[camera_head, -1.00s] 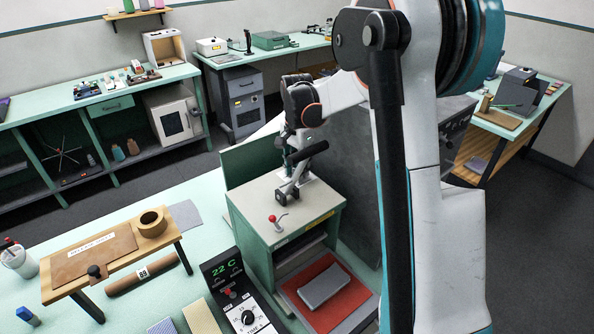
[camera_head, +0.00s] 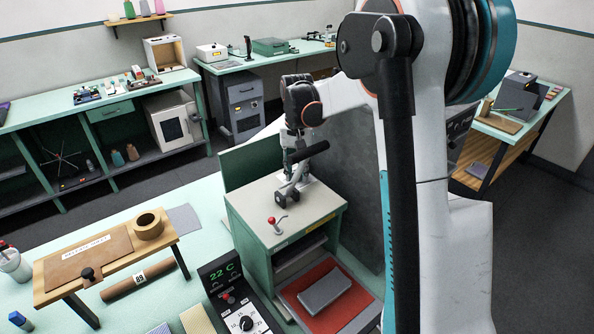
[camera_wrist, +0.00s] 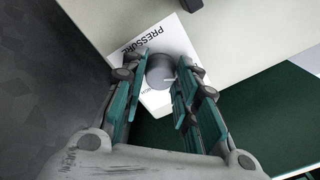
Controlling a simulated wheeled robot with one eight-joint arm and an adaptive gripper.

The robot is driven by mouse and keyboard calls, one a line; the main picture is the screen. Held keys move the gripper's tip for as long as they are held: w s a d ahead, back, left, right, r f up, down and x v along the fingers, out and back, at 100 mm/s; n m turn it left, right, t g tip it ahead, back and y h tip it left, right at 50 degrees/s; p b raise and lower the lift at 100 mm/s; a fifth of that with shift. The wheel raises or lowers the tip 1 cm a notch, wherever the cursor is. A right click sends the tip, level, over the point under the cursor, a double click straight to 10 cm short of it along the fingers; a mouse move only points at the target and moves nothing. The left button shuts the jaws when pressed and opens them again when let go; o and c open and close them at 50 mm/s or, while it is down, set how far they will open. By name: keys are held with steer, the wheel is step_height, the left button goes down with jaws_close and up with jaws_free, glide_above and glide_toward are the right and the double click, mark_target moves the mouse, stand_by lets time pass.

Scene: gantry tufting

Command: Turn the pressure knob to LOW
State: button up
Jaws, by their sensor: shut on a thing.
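The pressure knob is a round grey dial (camera_wrist: 160,72) on a white plate (camera_wrist: 177,46) lettered PRESSURE, in the wrist view. A pale pointer mark shows on the knob's right side; the smaller lettering near it is too blurred to read. My gripper (camera_wrist: 158,88) has its teal-padded fingers on both sides of the knob, shut on it. In the head view my gripper (camera_head: 296,170) reaches down to the back of the top of the green-and-cream press (camera_head: 250,206).
A red-tipped toggle (camera_head: 272,220) is nearer the front of the press top. A control box (camera_head: 222,272) reading 22 C and a red pad (camera_head: 345,307) with a grey block (camera_head: 325,291) lie in front.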

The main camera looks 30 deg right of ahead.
stand_by(0.4)
steer(key=o, duration=1.1)
step_height(320, 180, up, 12)
